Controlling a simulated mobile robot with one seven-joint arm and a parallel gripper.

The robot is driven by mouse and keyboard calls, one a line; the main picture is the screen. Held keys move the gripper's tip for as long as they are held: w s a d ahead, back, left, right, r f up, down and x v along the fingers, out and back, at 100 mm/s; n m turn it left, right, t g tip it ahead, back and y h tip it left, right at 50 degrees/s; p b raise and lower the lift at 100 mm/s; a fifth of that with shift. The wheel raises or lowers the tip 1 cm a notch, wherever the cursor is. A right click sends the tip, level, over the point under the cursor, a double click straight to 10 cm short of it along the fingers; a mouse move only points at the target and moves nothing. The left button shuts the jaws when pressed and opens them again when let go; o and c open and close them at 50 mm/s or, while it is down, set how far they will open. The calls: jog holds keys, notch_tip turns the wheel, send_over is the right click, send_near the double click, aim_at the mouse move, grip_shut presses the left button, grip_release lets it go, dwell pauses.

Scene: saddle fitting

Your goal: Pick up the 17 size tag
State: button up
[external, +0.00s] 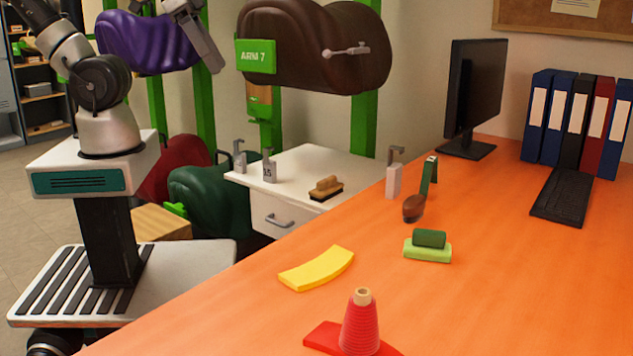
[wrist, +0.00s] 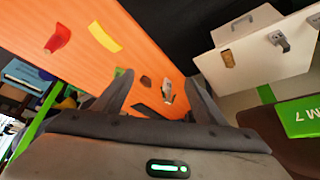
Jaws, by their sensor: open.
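Two grey hooked tags stand on the white cabinet: a front one (external: 269,171) with dark digits that seem to end in 5, and a rear one (external: 239,160) whose number I cannot read. I cannot tell which tag is the 17. In the wrist view, two grey tags, one nearer the middle (wrist: 280,41) and one at the right edge (wrist: 314,20), show on the cabinet.
The white cabinet (external: 315,165) also holds a brush (external: 326,188). A brown saddle (external: 315,45) on a green stand overhangs it. The orange desk (external: 480,300) bears a yellow strip (external: 317,268), a red cone (external: 361,325), green blocks (external: 428,245) and a brown oval object (external: 413,208).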

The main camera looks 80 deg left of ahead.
jog(key=w+r+m+g+p, duration=0.1)
jog(key=w+r, duration=0.6)
jog(key=w, duration=0.2)
jog(key=m+g, duration=0.5)
jog(key=m, duration=0.2)
send_over(395, 165)
jog(key=f, duration=3)
jog(key=shift+w+d+f+p, duration=0.1)
jog(key=shift+w+d+p, duration=0.1)
jog(key=shift+p, duration=0.1)
jog(key=shift+s+f, duration=0.15)
jog(key=shift+f, duration=1.25)
jog(key=shift+s+f, duration=0.15)
jog(key=shift+f, duration=1.2)
jog(key=c, duration=1.5)
